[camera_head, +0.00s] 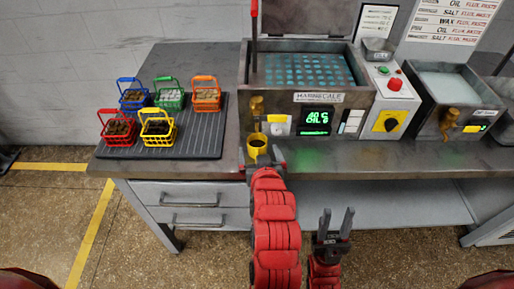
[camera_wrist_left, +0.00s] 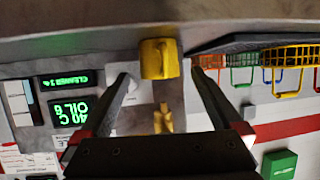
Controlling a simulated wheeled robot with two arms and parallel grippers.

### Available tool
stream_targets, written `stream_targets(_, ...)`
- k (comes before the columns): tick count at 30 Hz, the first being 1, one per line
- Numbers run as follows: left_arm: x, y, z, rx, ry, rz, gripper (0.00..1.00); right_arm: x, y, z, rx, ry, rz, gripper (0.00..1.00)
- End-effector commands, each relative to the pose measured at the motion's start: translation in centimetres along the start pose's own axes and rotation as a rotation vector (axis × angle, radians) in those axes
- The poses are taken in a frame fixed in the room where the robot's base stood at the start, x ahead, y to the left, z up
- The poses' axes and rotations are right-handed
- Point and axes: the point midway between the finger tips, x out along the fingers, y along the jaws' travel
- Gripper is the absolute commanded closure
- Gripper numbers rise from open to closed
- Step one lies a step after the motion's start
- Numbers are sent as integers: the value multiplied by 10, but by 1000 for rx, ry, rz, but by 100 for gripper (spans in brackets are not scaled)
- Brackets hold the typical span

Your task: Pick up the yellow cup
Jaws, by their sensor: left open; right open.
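The yellow cup (camera_head: 257,148) stands near the front edge of the workbench, below a brass tap (camera_head: 257,106). My left gripper (camera_head: 260,160) is open in front of it, with one finger to each side. In the left wrist view the yellow cup (camera_wrist_left: 159,58) shows between and just beyond the spread fingertips of my left gripper (camera_wrist_left: 160,76). I cannot tell whether either finger touches it. My right gripper (camera_head: 334,226) is open and empty, pointing up in front of the bench, below its top.
A dark ribbed tray (camera_head: 200,149) with several coloured wire baskets lies left of the cup. The machine with a green display (camera_head: 315,120) stands right behind it. A control box with a red button (camera_head: 393,84) stands further right. The bench's front strip right of the cup is clear.

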Motion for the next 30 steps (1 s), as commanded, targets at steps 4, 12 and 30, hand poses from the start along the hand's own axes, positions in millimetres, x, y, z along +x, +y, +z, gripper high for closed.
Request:
stream_targets(4,15,-1,0,-3,-2,-4,0,5,0,-1,0,0,0,58)
stream_targets(12,47,0,1,-2,-1,-3,0,9,0,-2,0,0,0,58)
stream_targets(30,50,1,2,-1,1,0,56,9,0,-2,0,0,0,58)
